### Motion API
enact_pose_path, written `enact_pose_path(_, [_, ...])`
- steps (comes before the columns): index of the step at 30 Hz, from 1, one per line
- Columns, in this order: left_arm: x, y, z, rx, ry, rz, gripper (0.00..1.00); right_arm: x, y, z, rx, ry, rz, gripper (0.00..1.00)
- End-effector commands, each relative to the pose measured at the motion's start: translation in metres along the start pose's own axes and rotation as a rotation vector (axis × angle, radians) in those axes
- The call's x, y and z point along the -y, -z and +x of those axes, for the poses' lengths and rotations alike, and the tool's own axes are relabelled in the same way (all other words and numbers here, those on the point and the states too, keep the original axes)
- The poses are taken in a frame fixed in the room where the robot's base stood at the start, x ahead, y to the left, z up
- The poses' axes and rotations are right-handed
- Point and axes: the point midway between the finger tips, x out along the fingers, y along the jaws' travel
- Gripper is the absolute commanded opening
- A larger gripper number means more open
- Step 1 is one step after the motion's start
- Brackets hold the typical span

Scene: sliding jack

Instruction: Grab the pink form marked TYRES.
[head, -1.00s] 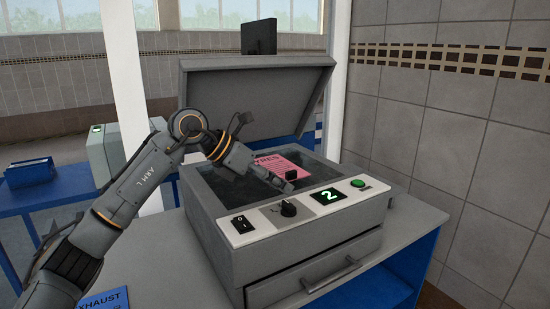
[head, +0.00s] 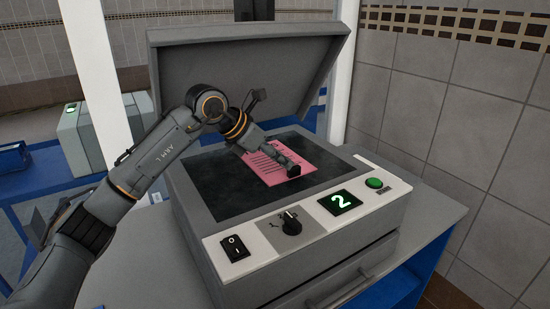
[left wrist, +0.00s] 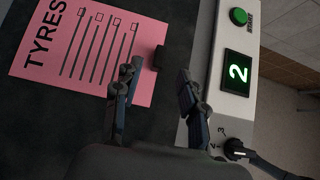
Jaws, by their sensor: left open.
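The pink form marked TYRES (head: 262,172) lies flat on the dark glass (head: 215,190) of a grey machine with its lid raised. It also shows in the left wrist view (left wrist: 85,42), with its heading and printed lines. A small dark block (left wrist: 157,57) sits at the form's edge nearest the control panel. My left gripper (head: 287,160) is open and empty over that edge, and covers part of the form in the head view. In the left wrist view its fingertips (left wrist: 157,72) lie on either side of the block, with the gap below it. Contact cannot be told.
The control panel has a black power switch (head: 234,247), a knob (head: 291,223), a green display reading 2 (head: 340,202) and a green button (head: 374,183). The raised lid (head: 245,75) stands behind my arm. A tiled wall (head: 460,120) is at the right.

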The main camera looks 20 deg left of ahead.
Motion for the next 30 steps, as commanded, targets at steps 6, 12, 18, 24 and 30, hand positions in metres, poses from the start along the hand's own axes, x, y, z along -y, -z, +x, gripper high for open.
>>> enact_pose_path(6, [0.000,-0.002,0.016,-0.003,0.003,-0.001,0.41,-0.001,0.039,-0.014,-0.058,-0.001,0.003,0.00])
enact_pose_path(12, [-0.001,-0.001,0.045,-0.001,0.003,-0.002,0.41,0.007,0.037,-0.030,-0.053,0.008,0.006,0.00])
enact_pose_path(18, [-0.001,0.001,0.056,0.000,0.000,0.000,0.41,0.010,0.019,-0.032,-0.025,0.013,0.006,0.00])
enact_pose_path(24, [-0.001,0.001,0.056,0.001,0.000,0.000,0.31,0.007,0.016,-0.031,-0.021,0.009,0.004,0.00])
enact_pose_path(30, [-0.001,0.001,0.056,0.001,0.000,0.000,0.00,0.003,0.020,-0.031,-0.026,0.004,0.002,0.00])
